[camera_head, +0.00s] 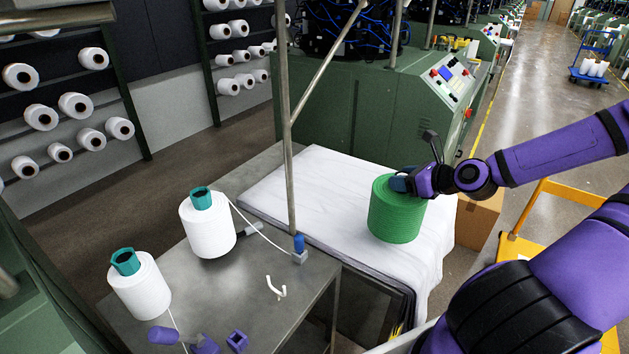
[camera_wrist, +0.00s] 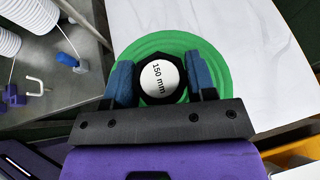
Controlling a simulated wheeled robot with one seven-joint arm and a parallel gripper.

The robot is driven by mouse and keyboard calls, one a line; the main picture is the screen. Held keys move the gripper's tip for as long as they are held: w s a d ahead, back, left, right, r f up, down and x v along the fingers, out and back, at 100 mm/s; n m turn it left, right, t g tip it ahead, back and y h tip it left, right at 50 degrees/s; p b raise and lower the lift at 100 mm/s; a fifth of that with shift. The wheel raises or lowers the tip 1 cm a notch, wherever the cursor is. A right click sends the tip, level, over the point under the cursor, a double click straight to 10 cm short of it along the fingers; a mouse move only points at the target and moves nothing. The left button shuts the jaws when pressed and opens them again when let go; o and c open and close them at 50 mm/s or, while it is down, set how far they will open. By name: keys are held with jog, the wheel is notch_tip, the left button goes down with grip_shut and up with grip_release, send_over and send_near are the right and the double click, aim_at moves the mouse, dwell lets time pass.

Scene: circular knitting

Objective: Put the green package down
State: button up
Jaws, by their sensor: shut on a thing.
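The green package (camera_head: 397,212) is a ribbed green yarn cone. In the head view it is upright at the right part of the white cloth-covered surface (camera_head: 320,190); I cannot tell whether its base touches the cloth. My gripper (camera_head: 403,181) is at its top, coming from the right. In the wrist view the green package (camera_wrist: 207,66) shows from above, with a white disc marked "150 mm" in its dark centre. The two blue fingers of my gripper (camera_wrist: 160,82) are closed on either side of that centre. The package's underside is hidden.
Two white yarn cones (camera_head: 207,228) (camera_head: 140,290) with teal tops stand on a grey metal table (camera_head: 240,285) at the left. A thin metal pole (camera_head: 290,150) rises between table and cloth. A green machine (camera_head: 400,100) stands behind. The cloth left of the package is clear.

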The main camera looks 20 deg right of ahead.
jog(key=shift+w+a, duration=0.15)
jog(key=shift+w, duration=0.4)
jog(key=w+f, duration=0.2)
jog(key=w, duration=0.5)
jog(key=w+a+f, duration=0.1)
jog(key=w+f, duration=0.2)
jog(key=w, duration=0.5)
jog(key=shift+w+a, duration=0.2)
jog(key=shift+w, duration=0.05)
jog(key=shift+f, duration=0.1)
jog(key=o, duration=1.4)
